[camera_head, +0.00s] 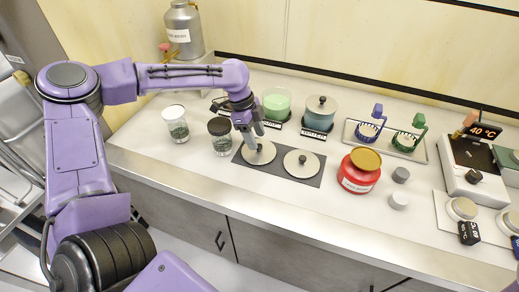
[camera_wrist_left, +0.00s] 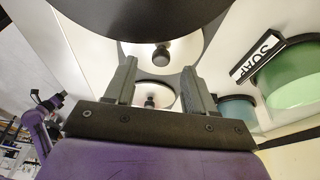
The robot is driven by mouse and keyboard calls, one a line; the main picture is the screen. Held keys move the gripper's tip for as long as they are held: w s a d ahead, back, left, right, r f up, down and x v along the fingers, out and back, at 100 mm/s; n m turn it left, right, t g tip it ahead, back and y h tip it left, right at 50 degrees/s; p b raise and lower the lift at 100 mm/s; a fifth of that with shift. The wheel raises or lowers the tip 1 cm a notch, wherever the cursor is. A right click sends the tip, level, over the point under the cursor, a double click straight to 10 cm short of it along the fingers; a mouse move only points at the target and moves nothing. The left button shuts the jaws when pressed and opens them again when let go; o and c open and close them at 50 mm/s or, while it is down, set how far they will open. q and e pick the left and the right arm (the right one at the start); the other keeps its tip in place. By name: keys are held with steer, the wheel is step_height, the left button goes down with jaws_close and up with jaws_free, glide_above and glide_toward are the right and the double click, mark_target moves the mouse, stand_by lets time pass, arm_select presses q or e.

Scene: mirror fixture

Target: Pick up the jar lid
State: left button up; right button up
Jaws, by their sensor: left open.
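Two round pale lids with dark knobs lie on a dark mat (camera_head: 280,164): the left lid (camera_head: 265,157) and the right lid (camera_head: 301,168). My left gripper (camera_head: 253,144) is open and empty, pointing down just above the left lid and partly covering it. In the left wrist view its fingers (camera_wrist_left: 158,72) stand apart, with the left lid's knob (camera_wrist_left: 161,55) seen between the fingertips. The right lid (camera_wrist_left: 166,86) shows farther down between the fingers. I cannot tell whether the fingertips touch anything. My right gripper is not in view.
A black-topped jar (camera_head: 220,145) and a white-topped jar (camera_head: 177,128) stand left of the mat. Behind it are a green soap container (camera_head: 276,102) and a blue-grey pot (camera_head: 318,118). A red jar (camera_head: 357,178) with a gold top stands to the right. The front counter strip is clear.

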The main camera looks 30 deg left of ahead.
arm_select(q)
steer(key=x, duration=0.3)
steer(key=shift+w+a, duration=0.15)
steer(key=shift+f, duration=0.15)
steer(key=shift+s, duration=0.2)
jaws_close()
